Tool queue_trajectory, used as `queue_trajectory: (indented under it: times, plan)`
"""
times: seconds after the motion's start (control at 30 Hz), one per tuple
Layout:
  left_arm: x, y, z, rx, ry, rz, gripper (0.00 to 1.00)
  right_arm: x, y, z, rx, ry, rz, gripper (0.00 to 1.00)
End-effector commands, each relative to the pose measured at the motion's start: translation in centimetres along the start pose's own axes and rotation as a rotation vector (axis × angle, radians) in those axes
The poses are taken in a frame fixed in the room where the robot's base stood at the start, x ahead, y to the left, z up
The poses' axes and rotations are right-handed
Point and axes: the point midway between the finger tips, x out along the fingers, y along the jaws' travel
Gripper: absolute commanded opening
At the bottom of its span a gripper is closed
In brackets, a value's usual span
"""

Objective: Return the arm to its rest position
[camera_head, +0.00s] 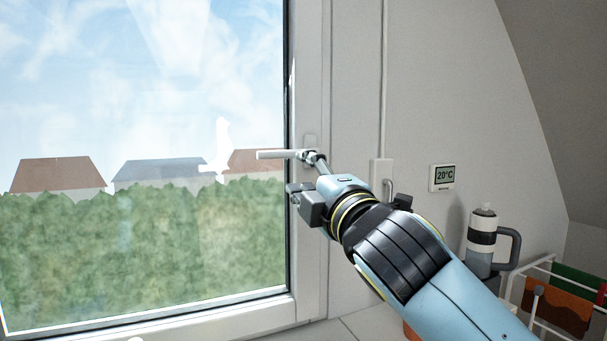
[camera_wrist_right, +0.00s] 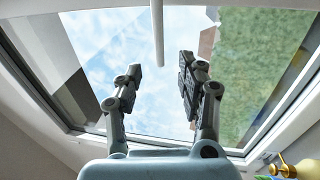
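My right arm comes in from the lower right in the head view. Its gripper (camera_head: 312,165) is at the window frame, close to the white window handle (camera_head: 275,154), which points left and lies about level. In the right wrist view the two dark fingers of the gripper (camera_wrist_right: 160,78) stand apart with nothing between them. The bar of the handle (camera_wrist_right: 157,32) shows beyond the fingertips, in line with the gap. The arm partly hides the fingers in the head view, so I cannot tell there whether they touch the handle. My left gripper is not in view.
The window frame (camera_head: 309,250) is close to the right gripper. A thermostat (camera_head: 442,178) hangs on the wall. A grey bottle with a handle (camera_head: 481,240) and a white rack (camera_head: 540,300) with coloured cloths stand at the right, beside my arm.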

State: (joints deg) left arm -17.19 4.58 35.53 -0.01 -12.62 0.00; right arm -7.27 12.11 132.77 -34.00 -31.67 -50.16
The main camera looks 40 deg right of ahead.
Motion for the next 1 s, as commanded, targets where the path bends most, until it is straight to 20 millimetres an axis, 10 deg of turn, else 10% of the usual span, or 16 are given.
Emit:
queue_trajectory:
  times: [0.33, 0.47, 0.7, 1.0]
  plan:
    - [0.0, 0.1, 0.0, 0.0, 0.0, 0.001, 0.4, 0.0, -0.2, 0.0, 0.006, -0.002, -0.007, 0.39]
    - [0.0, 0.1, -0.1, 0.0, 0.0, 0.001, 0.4, -1.3, -3.1, 0.7, 0.12, -0.039, -0.12, 0.39]
    - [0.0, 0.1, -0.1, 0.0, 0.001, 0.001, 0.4, -11.7, -15.9, 2.3, 0.627, -0.327, -0.652, 0.39]
    - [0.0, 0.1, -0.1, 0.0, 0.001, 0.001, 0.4, -26.1, -22.7, 1.6, 0.951, -0.743, -1.106, 0.39]
